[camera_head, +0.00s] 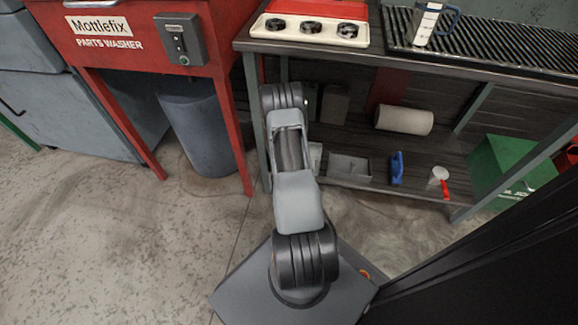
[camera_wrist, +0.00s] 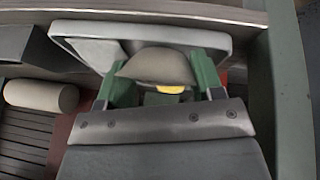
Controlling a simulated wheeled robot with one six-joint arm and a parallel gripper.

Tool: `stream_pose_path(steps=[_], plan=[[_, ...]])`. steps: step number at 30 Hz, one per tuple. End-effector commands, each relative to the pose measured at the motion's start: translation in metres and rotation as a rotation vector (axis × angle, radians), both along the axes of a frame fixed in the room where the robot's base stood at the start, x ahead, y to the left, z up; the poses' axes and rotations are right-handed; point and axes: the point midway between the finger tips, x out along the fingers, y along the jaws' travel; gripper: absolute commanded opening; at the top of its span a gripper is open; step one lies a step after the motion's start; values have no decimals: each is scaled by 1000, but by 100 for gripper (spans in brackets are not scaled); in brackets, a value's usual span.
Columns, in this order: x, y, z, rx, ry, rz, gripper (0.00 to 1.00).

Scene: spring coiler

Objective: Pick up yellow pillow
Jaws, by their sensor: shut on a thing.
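My gripper (camera_wrist: 163,84) shows in the wrist view, with green fingers on either side of a dull tan, rounded shape. A small bright yellow patch, which I take for part of the yellow pillow (camera_wrist: 170,89), shows low between the fingers. The fingers are shut on it. Most of the pillow is hidden, and I cannot tell whether the tan shape belongs to it. In the head view my arm reaches to the workbench's left end and hides the gripper and the pillow.
The workbench (camera_head: 360,50) has a lower shelf with a beige roll (camera_head: 404,120), a grey tray (camera_head: 350,166), a blue item (camera_head: 397,168) and a red-handled item (camera_head: 439,181). A pale grey rim (camera_wrist: 85,30) lies behind the fingers. A red parts washer (camera_head: 150,65) stands left.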

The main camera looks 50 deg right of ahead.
Motion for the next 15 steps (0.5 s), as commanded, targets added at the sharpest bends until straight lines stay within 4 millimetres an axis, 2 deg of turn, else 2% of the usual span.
stream_pose_path(steps=[2,3,10,15], plan=[[0,0,-3,1,1,1,38],[0,0,-3,0,0,1,63],[0,0,-3,0,0,0,85],[0,0,-3,0,0,0,86]])
